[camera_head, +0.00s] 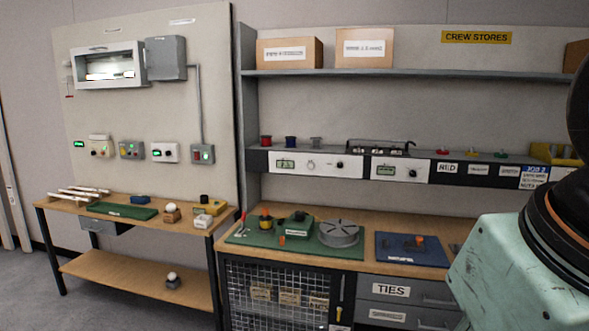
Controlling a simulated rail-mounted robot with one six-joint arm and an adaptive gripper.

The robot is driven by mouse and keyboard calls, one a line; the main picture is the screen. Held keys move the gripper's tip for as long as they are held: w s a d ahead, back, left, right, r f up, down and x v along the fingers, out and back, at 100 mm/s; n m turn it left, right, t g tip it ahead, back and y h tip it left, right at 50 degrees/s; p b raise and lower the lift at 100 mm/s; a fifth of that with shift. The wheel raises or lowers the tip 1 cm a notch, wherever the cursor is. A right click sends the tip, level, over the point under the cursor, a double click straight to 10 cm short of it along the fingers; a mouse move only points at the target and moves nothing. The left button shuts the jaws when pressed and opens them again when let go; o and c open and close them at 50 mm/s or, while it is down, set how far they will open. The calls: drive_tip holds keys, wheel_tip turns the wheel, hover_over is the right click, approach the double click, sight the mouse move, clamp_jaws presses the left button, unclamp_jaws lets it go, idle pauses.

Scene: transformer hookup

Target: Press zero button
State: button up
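I cannot make out a label reading zero on any button. My gripper is out of view; only part of my arm shows at the right edge.
A left wooden bench (185,218) carries a green mat (122,211) and small parts. The right workbench (360,263) carries a grey round fixture (339,233) and a blue mat (412,254). Cardboard boxes (364,47) stand on the upper shelf. Floor is free at lower left.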

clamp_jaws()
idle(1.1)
